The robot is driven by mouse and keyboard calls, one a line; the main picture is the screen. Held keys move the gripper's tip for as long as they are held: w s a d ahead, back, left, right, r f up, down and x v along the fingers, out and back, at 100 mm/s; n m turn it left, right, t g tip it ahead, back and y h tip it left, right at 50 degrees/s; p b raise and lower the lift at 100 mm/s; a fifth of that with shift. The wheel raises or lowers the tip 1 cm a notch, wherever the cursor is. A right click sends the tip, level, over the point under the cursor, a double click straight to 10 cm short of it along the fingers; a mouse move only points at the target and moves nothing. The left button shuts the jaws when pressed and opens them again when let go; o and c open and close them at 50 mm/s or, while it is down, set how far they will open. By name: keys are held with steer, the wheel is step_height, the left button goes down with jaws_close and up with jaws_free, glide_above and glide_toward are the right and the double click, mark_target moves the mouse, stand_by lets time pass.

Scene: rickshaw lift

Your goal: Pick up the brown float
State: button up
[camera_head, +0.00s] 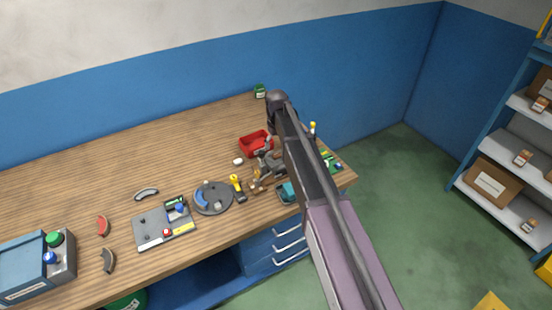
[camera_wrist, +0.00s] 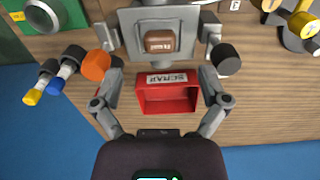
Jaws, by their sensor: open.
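A small brown block with a pale label (camera_wrist: 159,41), which I take for the brown float, sits in a grey square plate (camera_wrist: 130,19) at the top middle of the wrist view. In the head view, small brown parts (camera_head: 257,187) show just in front of my gripper, but I cannot tell the float apart there. My gripper (camera_wrist: 160,72) is open and empty, its fingers spread to either side. The float lies beyond them, in line with the gap. In the head view my gripper (camera_head: 268,165) is over the table's right part, partly hidden by my arm.
A red bin marked SCRAP (camera_wrist: 167,110) stands below the gap between the fingers. An orange cylinder (camera_wrist: 96,65) and a dark cylinder (camera_wrist: 225,60) flank the gripper. A yellow-handled tool (camera_head: 237,187) and a round grey tray (camera_head: 212,205) lie to the left. The table's back left is clear.

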mark_target(277, 154)
steer(key=shift+f, duration=0.1)
steer(key=shift+f+b, duration=2.55)
steer(key=shift+b, duration=0.05)
steer(key=c, duration=0.9)
